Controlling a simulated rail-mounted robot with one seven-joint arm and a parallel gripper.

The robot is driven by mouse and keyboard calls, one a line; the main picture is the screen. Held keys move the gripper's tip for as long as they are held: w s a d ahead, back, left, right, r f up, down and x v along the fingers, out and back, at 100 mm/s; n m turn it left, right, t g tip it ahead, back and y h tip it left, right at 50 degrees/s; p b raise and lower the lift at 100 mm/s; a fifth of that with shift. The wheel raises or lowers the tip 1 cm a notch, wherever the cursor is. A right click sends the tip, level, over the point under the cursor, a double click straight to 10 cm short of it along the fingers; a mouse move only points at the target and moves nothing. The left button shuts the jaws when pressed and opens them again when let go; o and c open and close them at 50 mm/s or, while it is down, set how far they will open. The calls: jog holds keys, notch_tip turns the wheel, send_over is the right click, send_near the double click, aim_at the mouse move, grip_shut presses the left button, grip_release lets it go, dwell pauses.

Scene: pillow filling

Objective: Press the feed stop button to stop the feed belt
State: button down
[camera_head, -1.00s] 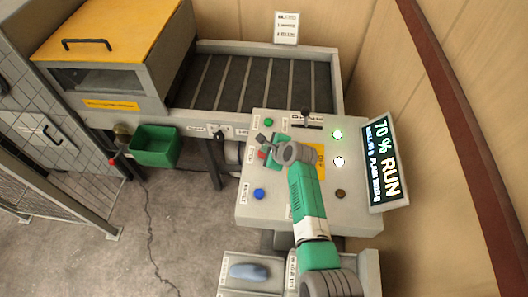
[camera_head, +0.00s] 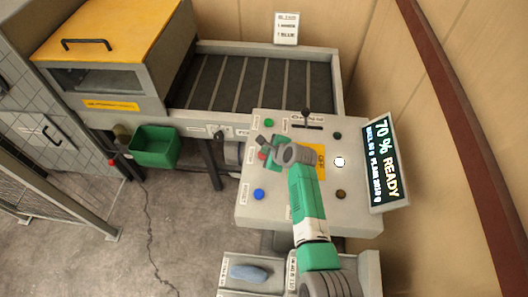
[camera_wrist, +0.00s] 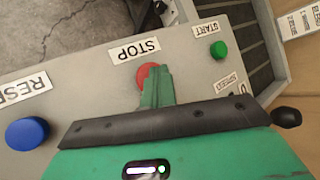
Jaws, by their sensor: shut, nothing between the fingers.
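The red stop button (camera_wrist: 143,75) sits on the grey control panel (camera_head: 250,215) beside a "STOP" label (camera_wrist: 134,49). It shows partly in the wrist view, with my fingers covering the rest. My green gripper (camera_wrist: 157,72) is shut and empty, its fingertips over the button. I cannot tell exactly whether they still touch it. In the head view my gripper (camera_head: 265,155) is at the panel's left side and mostly hides the button. The display (camera_head: 382,165) reads "70 %" and "READY". The feed belt (camera_head: 255,83) is dark with light cross bars and empty.
A green start button (camera_wrist: 218,49) and a blue reset button (camera_wrist: 27,134) flank the stop button. A black lever (camera_head: 306,114) stands at the panel's back. One white lamp (camera_head: 340,162) is lit. A green bin (camera_head: 155,146) hangs at left.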

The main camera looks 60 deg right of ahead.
jog(key=shift+r+p, duration=0.8)
jog(key=shift+r, duration=0.05)
jog(key=shift+r, duration=0.1)
notch_tip(320, 180, up, 5)
jog(key=p, duration=0.5)
dwell(0.4)
